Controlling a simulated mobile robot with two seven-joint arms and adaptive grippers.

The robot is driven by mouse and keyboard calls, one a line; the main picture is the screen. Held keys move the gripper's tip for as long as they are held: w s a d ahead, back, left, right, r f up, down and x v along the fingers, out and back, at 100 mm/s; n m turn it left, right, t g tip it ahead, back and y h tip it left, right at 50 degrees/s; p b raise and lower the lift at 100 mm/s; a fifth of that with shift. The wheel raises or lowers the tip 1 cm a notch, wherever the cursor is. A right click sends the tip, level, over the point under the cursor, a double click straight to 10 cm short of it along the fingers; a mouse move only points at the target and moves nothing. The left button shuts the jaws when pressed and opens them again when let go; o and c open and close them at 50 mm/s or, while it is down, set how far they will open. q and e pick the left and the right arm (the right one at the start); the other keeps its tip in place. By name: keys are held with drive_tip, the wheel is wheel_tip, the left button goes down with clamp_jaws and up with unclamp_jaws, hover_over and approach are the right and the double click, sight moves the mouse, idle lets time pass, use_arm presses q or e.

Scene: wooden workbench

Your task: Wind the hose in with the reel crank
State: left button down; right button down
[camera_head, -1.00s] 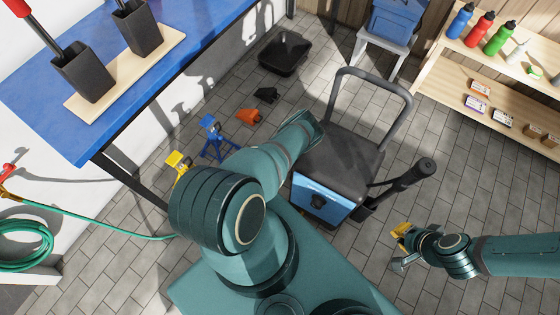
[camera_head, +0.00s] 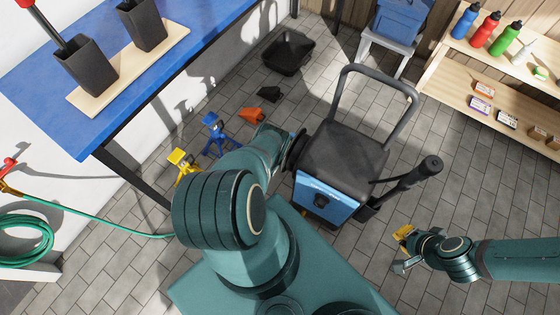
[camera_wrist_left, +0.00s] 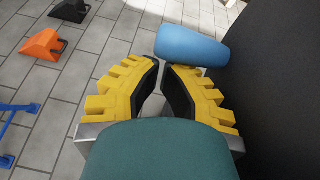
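A green hose (camera_head: 110,228) runs along the left from a coil (camera_head: 22,243) toward the middle, where my left arm hides its end. A dark cart (camera_head: 343,160) with a blue front stands in the middle; I cannot tell whether it holds the reel. No crank shows clearly. In the left wrist view, a light-blue rounded piece (camera_wrist_left: 192,46) lies just beyond the fingertips, beside a dark panel; I cannot tell if it is the crank's grip. My left gripper (camera_wrist_left: 160,68) holds nothing; its tips are close together with a narrow gap. My right gripper (camera_head: 401,250) is spread and empty.
A blue workbench (camera_head: 60,105) is at the left. A blue stand (camera_head: 218,135), yellow stand (camera_head: 182,163), orange wedge (camera_head: 251,115) and black tray (camera_head: 288,53) are on the floor. A shelf (camera_head: 470,75) is at the right.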

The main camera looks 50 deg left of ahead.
use_arm(q)
drive_tip(key=shift+w+a+r+t, duration=0.1)
drive_tip(key=shift+w+r+t, duration=0.15)
drive_tip(key=shift+t, duration=0.15)
use_arm(e)
drive_tip(key=shift+w+d, duration=0.3)
drive_tip(key=shift+d, duration=0.1)
